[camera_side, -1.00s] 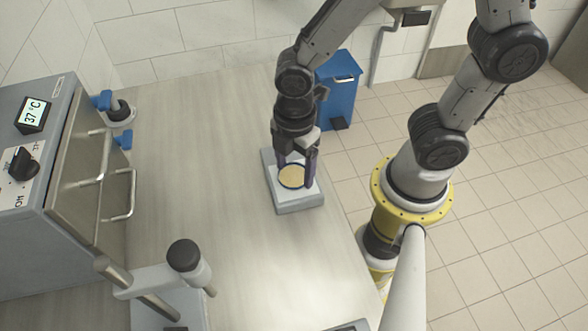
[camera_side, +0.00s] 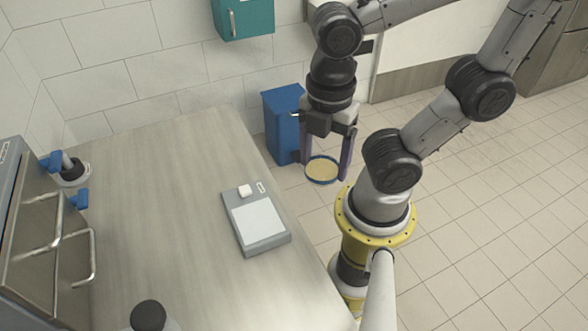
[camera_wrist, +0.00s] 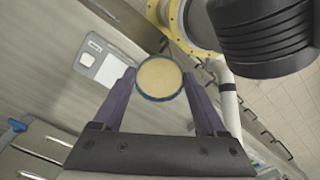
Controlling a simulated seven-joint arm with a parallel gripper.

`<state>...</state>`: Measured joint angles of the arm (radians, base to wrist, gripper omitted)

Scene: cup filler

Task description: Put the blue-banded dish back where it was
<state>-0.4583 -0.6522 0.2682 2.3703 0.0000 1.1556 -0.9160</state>
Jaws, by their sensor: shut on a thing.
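The blue-banded dish (camera_side: 322,169) is round and shallow, with a tan fill and a blue rim. My gripper (camera_side: 328,172) is shut on it, with one purple finger on each side. In the side view it appears beyond the table's right edge, over the tiled floor. In the wrist view the dish (camera_wrist: 159,78) lies level between the tips of my gripper (camera_wrist: 160,84). A white-and-grey scale (camera_side: 258,225) sits on the table with a bare plate.
The wooden table (camera_side: 165,190) is clear around the scale. A blue bin (camera_side: 283,125) stands on the floor behind the table's edge. A teal wall box (camera_side: 243,17) hangs at the back.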

